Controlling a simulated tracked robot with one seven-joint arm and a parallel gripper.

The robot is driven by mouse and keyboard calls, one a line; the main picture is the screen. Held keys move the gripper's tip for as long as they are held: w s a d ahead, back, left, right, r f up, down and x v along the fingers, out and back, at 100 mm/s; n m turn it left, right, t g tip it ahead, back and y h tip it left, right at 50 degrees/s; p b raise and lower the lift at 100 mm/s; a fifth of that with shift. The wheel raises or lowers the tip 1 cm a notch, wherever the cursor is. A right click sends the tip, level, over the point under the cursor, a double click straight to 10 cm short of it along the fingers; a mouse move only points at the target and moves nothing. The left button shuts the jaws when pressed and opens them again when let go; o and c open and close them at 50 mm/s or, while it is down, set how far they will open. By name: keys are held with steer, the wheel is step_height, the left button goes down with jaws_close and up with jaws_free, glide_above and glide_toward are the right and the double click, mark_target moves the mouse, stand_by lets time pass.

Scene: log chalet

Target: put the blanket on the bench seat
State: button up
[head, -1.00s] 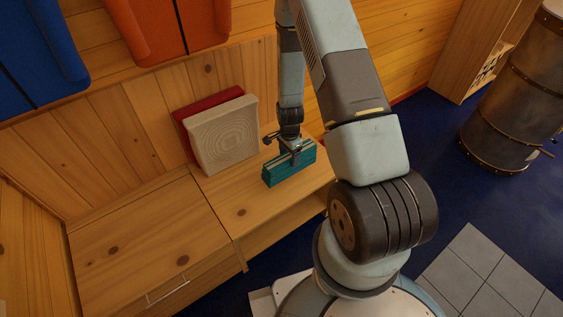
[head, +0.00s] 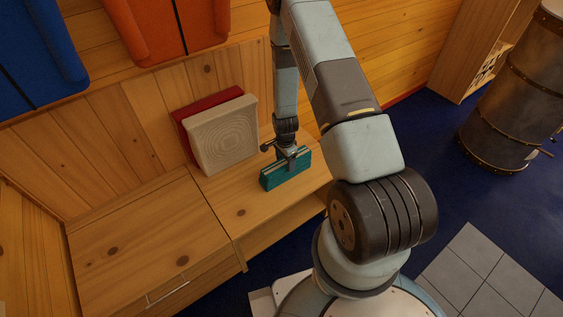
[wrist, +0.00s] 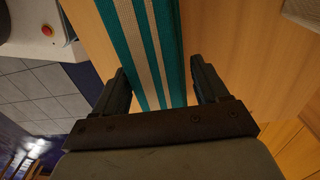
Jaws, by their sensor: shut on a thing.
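The blanket (head: 283,174) is a folded teal block with cream stripes. It also shows in the wrist view (wrist: 148,45), running between the two fingers. My gripper (head: 291,158) is shut on it from above, and its dark fingers flank the blanket in the wrist view (wrist: 163,85). The bench seat (head: 232,206) is a pale knotty wood surface along the wall. The blanket is over the right part of the seat. I cannot tell for sure whether its underside touches the wood.
A cream cushion (head: 225,138) and a red cushion (head: 181,131) lean against the wall left of the blanket. A wooden lid section with a handle (head: 140,235) adjoins on the left. Bare seat lies between it and the blanket. A metal barrel stove (head: 505,95) stands far right.

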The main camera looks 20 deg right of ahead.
steer(key=o, duration=1.1)
steer(key=s+r+n+t, duration=0.1)
steer(key=s+r+n, duration=0.2)
steer(key=r, duration=1.9)
steer(key=s+r+n+t, duration=0.2)
steer(key=r+n, duration=0.2)
steer(key=r, duration=1.9)
steer(key=s+r+n+t, duration=0.1)
steer(key=s+r+n, duration=0.2)
steer(key=s+r, duration=0.5)
steer(key=s+a+r+n+t, duration=0.1)
steer(key=s+r+n, duration=0.3)
steer(key=s+r, duration=0.4)
steer(key=s, duration=0.7)
steer(key=shift+a+r+t, duration=0.15)
steer(key=shift+r+t, duration=0.2)
steer(key=shift+t, duration=0.05)
